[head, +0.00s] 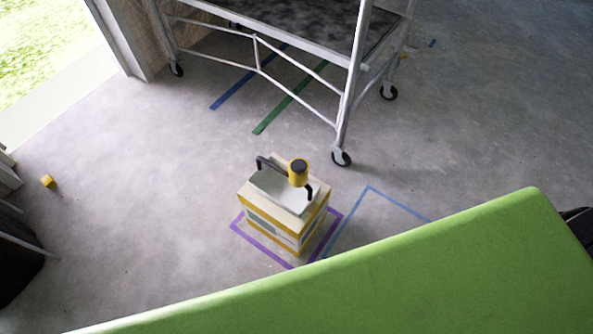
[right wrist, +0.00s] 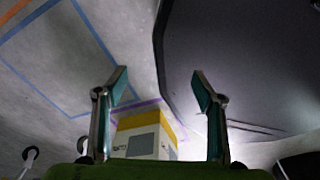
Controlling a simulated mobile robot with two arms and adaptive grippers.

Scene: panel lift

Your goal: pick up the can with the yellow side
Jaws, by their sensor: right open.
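A yellow can-like cylinder with a dark top (head: 298,173) shows above a white tray (head: 277,190). The tray lies on a white box with yellow bands (head: 270,222), and a dark bent bar is beside the cylinder; I cannot tell whether they touch. In the right wrist view the box (right wrist: 143,141) shows beyond my right gripper (right wrist: 161,86), between its two fingers. The right gripper is open and empty, apart from the box. The can cannot be made out in that view. My left gripper is not in view.
The box stands within a purple tape outline (head: 247,232), beside a blue one (head: 396,203). A wheeled metal scaffold (head: 347,100) stands behind it. The floor left of the box is open. A green surface hides the foreground.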

